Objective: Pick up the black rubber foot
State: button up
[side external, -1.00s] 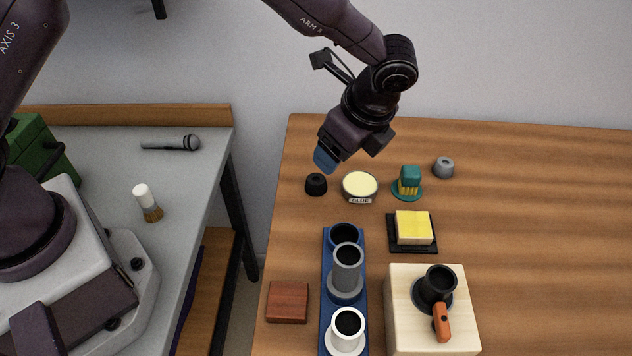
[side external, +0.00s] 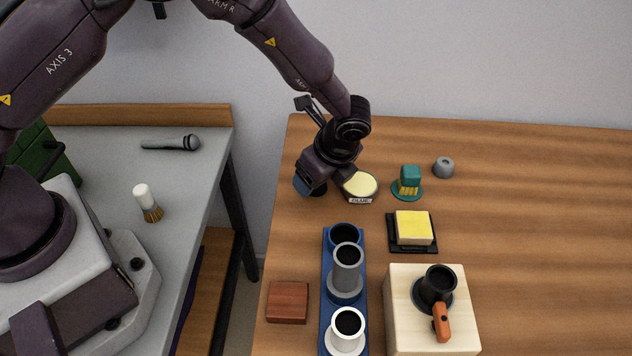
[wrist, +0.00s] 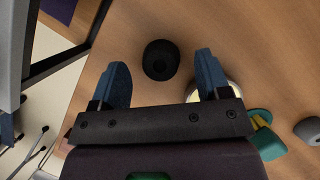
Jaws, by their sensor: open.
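The black rubber foot (wrist: 160,60) is a short, dark round piece with a dimple in its top, standing on the wooden table. In the wrist view it lies just beyond and between the two blue fingers of my gripper (wrist: 163,82), which are spread apart with nothing held. In the side view my gripper (side external: 308,186) is low over the table's far left part, and only a dark sliver of the foot (side external: 318,191) shows beside the fingers. I cannot tell its exact height above the foot.
A glue tin (side external: 360,185) with a pale yellow top stands close to the right of my gripper. Further right are a teal brush (side external: 409,182), a grey foot (side external: 444,167) and a yellow sponge block (side external: 413,227). A blue rack (side external: 328,300) with cups stands nearer the front.

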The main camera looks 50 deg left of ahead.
jog(key=shift+a+f, duration=0.25)
jog(key=shift+f, duration=0.3)
jog(key=c, duration=0.9)
jog(key=shift+c, duration=0.2)
